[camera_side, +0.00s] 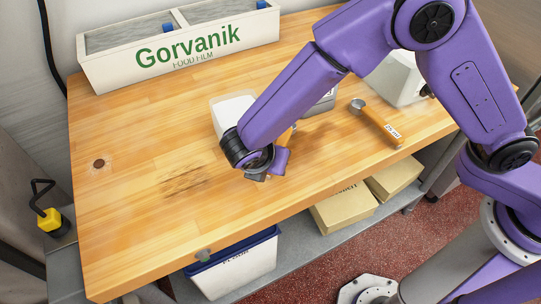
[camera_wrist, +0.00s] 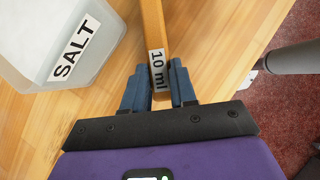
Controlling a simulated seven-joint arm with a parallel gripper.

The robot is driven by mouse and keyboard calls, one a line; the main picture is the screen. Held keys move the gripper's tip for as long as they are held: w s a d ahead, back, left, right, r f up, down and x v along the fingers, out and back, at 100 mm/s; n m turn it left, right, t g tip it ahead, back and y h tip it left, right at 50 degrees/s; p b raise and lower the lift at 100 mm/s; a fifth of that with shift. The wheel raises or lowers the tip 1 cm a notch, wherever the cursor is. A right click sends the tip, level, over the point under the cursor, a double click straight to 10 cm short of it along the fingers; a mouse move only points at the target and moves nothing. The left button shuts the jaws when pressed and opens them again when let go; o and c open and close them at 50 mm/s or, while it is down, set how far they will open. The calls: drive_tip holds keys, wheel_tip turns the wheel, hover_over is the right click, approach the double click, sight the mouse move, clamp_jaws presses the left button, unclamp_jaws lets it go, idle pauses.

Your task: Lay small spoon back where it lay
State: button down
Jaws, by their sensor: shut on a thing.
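The small spoon (camera_wrist: 153,25) has an orange-brown handle with a white "10 ml" label. My gripper (camera_wrist: 157,82) is shut on the labelled end of the handle, a blue finger on each side. The spoon's bowl is out of the wrist view. In the side view my gripper (camera_side: 264,176) is low over the front middle of the wooden table (camera_side: 130,215). Only a bit of the handle (camera_side: 287,135) shows there behind my arm. Whether the spoon touches the table I cannot tell.
A second, labelled spoon (camera_side: 378,124) lies to the right. A white-filled tub (camera_side: 228,108) stands behind my gripper; a tub marked SALT (camera_wrist: 60,40) shows in the wrist view. A Gorvanik box (camera_side: 180,52) stands at the back. The table's left side is clear, with dark marks.

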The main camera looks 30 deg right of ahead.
drive_tip(key=shift+f, duration=0.2)
drive_tip(key=c, duration=0.8)
unclamp_jaws()
drive_tip(key=v, duration=1.7)
drive_tip(key=shift+a+r, duration=0.1)
drive_tip(key=shift+r, duration=0.05)
drive_tip(key=s+d+m+g+y, duration=0.3)
drive_tip(key=d+m, duration=0.3)
drive_tip(key=d, duration=1.3)
drive_tip(key=s+d+m+y, duration=0.1)
drive_tip(key=s+d+m, duration=0.1)
drive_tip(key=d, duration=0.3)
drive_tip(key=s+d+f+m+g, duration=0.1)
drive_tip(key=s+d+m, duration=0.2)
drive_tip(key=s+d, duration=0.2)
drive_tip(key=s+d+m+y, duration=0.1)
drive_tip(key=s+d+m, duration=0.1)
drive_tip(key=s+d, duration=0.2)
drive_tip(key=shift+s+d+f+m+y, duration=0.1)
drive_tip(key=shift+d+f+m+y, duration=0.05)
drive_tip(key=shift+d, duration=0.45)
drive_tip(key=shift+s+d+f+m+y, duration=0.1)
drive_tip(key=shift+d+f+m+y, duration=0.1)
drive_tip(key=shift+d, duration=0.45)
